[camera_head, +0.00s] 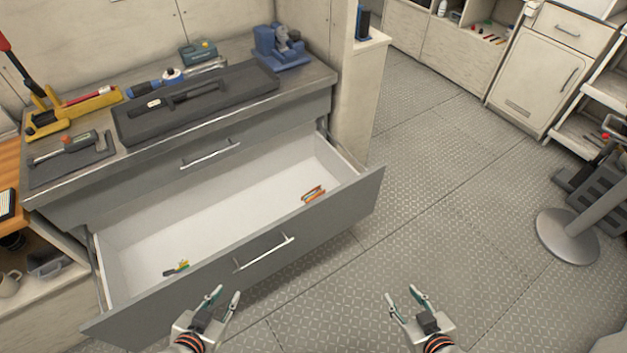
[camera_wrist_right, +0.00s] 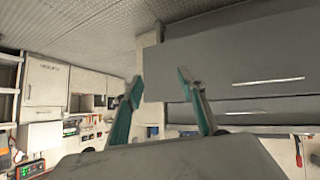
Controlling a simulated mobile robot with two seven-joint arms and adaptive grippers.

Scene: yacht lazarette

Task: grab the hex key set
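The open drawer (camera_head: 228,214) of the grey cabinet has a white inside and holds two small items. An orange-red folded item (camera_head: 313,194) lies towards its right end. A small yellow, green and dark item (camera_head: 177,267) lies near its front left. Both are too small to tell for certain which is the hex key set. My left gripper (camera_head: 225,297) is open and empty, in front of the drawer's front panel. My right gripper (camera_head: 402,293) is open and empty over the floor, right of the drawer; its parted fingers also show in the right wrist view (camera_wrist_right: 160,78).
The worktop (camera_head: 313,78) above the drawer bears a long dark case (camera_head: 195,102), a blue vise (camera_head: 280,47) and several tools. The drawer front (camera_head: 340,215) juts out as an obstacle. The floor (camera_head: 450,210) on the right is clear up to a round stand base (camera_head: 565,237).

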